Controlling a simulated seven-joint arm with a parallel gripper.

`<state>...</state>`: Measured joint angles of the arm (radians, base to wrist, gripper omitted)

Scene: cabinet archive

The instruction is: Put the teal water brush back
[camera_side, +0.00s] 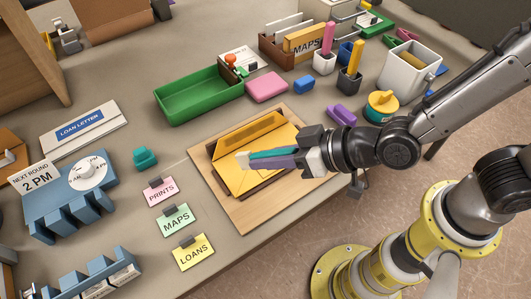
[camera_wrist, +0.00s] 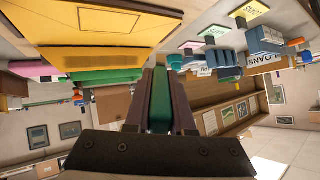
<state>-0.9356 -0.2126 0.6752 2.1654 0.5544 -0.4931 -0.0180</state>
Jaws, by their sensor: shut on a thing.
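My gripper (camera_side: 246,158) is shut on the teal water brush (camera_side: 275,154), which shows as a teal strip between its two fingers. In the side view the gripper is over the yellow envelope (camera_side: 235,172) on the wooden board (camera_side: 210,203). The fingers point left and lie nearly level. In the wrist view the teal brush (camera_wrist: 160,103) lies between the fingers of my gripper (camera_wrist: 160,70). The fingers hide part of the brush.
A green tray (camera_side: 205,103), a pink block (camera_side: 266,87), pots with upright sticks (camera_side: 350,79) and a white bin (camera_side: 410,72) stand behind the board. PRINTS, MAPS and LOANS cards (camera_side: 174,220) stand left. A blue rack (camera_side: 70,205) is further left.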

